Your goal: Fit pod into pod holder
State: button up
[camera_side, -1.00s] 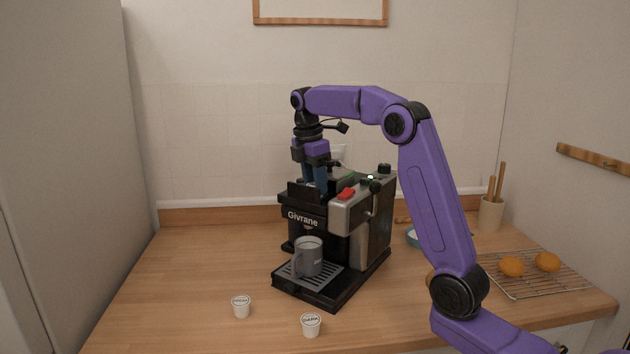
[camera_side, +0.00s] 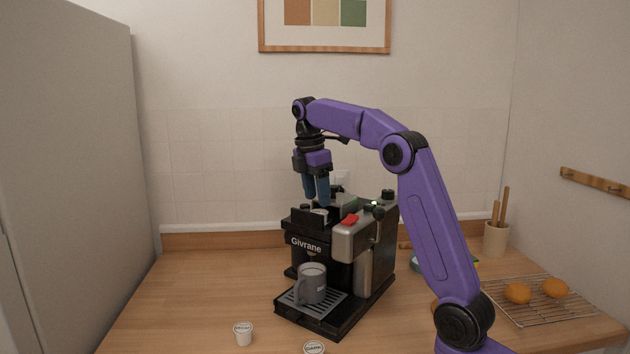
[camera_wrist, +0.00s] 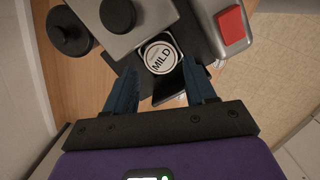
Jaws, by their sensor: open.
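The pod (camera_wrist: 160,57), with a white lid marked "MILD", sits in a recess at the top of the coffee machine in the wrist view; the recess is the pod holder (camera_wrist: 141,72), whose rim is mostly hidden. The pod looks level, but I cannot tell how deep it sits. The coffee machine (camera_side: 309,247) is black and grey, marked "Givrane". My gripper (camera_side: 317,204) is above the machine top, pointing down. In the wrist view my gripper (camera_wrist: 162,88) has its two blue fingers apart on either side of the pod, with nothing between them.
A grey mug (camera_side: 311,284) stands on the drip tray (camera_side: 330,307). A red switch (camera_wrist: 231,24) and dark knobs rise near the pod. Two other pods, one white (camera_side: 243,333) and one marked "DARK" (camera_side: 314,348), stand at the counter front. Oranges (camera_side: 518,293) lie on a rack at right.

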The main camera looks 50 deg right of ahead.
jog(key=shift+w+a+r, duration=0.1)
jog(key=shift+a+r, duration=0.05)
jog(key=shift+r, duration=0.75)
jog(key=shift+a+r, duration=0.1)
jog(key=shift+r, duration=0.8)
jog(key=s+a+f+t+y, duration=0.1)
jog(key=s+a+f, duration=0.35)
jog(key=a, duration=0.45)
jog(key=s+a+f, duration=0.3)
jog(key=s+a, duration=0.3)
jog(key=a, duration=0.3)
jog(key=s+f, duration=0.4)
jog(key=s, duration=0.4)
jog(key=s+f+m, duration=0.1)
jog(key=s+f, duration=0.3)
jog(key=s, duration=0.5)
jog(key=s+f+y, duration=0.1)
jog(key=s+f, duration=0.4)
jog(key=s, duration=0.3)
jog(key=shift+s+a+m, duration=0.2)
jog(key=shift+m, duration=0.1)
